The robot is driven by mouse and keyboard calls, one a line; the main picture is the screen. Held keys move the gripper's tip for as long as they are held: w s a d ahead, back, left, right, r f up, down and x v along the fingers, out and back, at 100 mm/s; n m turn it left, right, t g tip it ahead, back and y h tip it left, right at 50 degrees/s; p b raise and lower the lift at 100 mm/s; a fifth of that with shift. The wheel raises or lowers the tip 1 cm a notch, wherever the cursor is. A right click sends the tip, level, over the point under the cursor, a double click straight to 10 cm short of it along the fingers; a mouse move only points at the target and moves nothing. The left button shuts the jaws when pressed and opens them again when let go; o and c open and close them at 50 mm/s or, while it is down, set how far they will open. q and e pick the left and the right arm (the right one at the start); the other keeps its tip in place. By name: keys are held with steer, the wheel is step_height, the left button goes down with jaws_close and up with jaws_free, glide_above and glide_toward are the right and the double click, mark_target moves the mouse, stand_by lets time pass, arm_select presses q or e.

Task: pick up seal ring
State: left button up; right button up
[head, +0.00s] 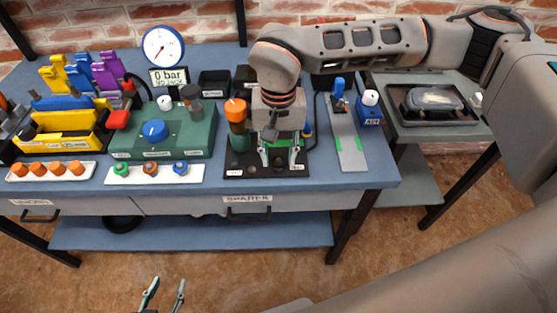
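I cannot make out a seal ring for certain. The small white tray (194,175) at the bench front holds a green, a brown and a blue round part. My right gripper (280,157) points down over the black holder plate (240,172). Its fingers are spread apart, and what lies between them is too small to tell. An orange-topped green cylinder (237,116) stands on the plate left of that gripper. My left gripper (168,282) is open and empty, low in front of the bench and away from it.
A green box with a blue knob (154,131), a gauge (163,47) and a yellow rack (60,136) fill the left of the blue bench (385,177). A white tray of orange parts (88,170) is front left. A side table (405,130) stands right. A black ring-like object (122,224) lies below.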

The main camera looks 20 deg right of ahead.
steer(key=shift+c, duration=1.3)
step_height(320, 180, up, 20)
steer(key=p, duration=0.1)
steer(key=shift+p, duration=0.35)
